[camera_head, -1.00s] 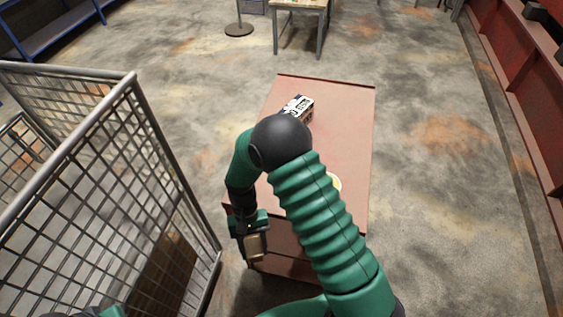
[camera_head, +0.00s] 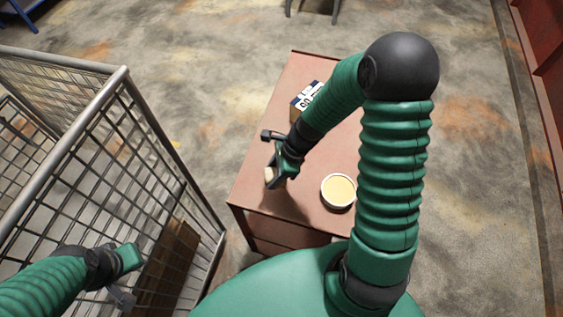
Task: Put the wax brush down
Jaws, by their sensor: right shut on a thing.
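My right gripper (camera_head: 275,171) is over the left part of the reddish table (camera_head: 310,218). It is shut on the wax brush (camera_head: 269,177), of which only a small tan part shows beside the fingers. I cannot tell whether the brush touches the table top. My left gripper (camera_head: 124,294) is at the lower left, in front of the wire mesh cage, away from the table. Its fingers are too dark and small to tell whether they are open.
A round white tin with yellow content (camera_head: 339,190) stands on the table, right of the brush. A printed box (camera_head: 301,104) stands farther back, partly behind my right arm. The wire mesh cage (camera_head: 150,150) is to the left. Bare table top lies between brush and tin.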

